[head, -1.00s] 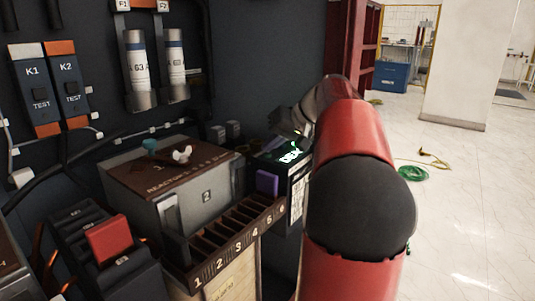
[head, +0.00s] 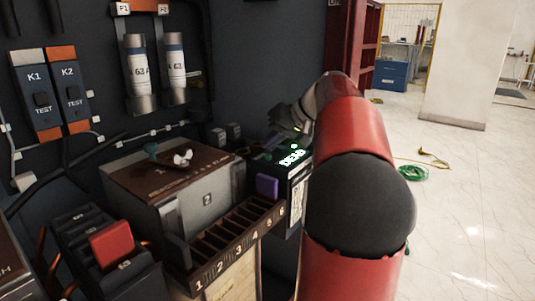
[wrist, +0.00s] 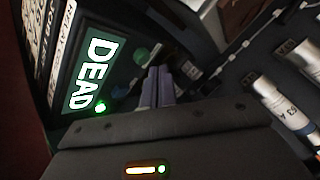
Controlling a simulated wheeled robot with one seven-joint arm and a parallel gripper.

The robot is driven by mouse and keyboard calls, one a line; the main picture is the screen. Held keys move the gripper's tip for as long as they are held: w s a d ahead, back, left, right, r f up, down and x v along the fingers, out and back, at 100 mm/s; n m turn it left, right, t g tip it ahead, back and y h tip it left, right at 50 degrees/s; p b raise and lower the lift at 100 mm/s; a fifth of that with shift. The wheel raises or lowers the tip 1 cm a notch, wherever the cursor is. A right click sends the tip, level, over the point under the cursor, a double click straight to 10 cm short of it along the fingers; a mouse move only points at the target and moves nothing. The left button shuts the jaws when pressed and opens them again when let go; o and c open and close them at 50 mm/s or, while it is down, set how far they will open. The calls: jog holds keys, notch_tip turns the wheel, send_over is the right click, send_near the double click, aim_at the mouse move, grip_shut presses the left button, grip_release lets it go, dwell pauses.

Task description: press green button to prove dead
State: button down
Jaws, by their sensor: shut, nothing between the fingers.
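The tester (head: 292,171) is a dark box at the back of the bench, its display lit with the word DEAD. In the wrist view its display (wrist: 92,72) reads DEAD in large white letters on green, with a bright green lamp (wrist: 100,107) at one end. A dim green round button (wrist: 140,56) lies on its top face, just left of my fingertips. My gripper (wrist: 157,75) is shut and empty, its fingers together beside that button. I cannot tell whether they touch it. In the head view my gripper (head: 288,120) is above the tester, its fingertips hard to make out.
A slotted rack (head: 235,240) numbered along its front holds a purple card (head: 267,186) near the tester. A grey box (head: 190,195) with a brown top and a dark block with a red switch (head: 110,245) stand left. Fuses (head: 137,75) hang on the wall. Floor at right is mostly clear.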

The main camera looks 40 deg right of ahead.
notch_tip(320, 180, up, 5)
jog(key=p, duration=0.3)
jog(key=shift+p, duration=0.4)
dwell(0.7)
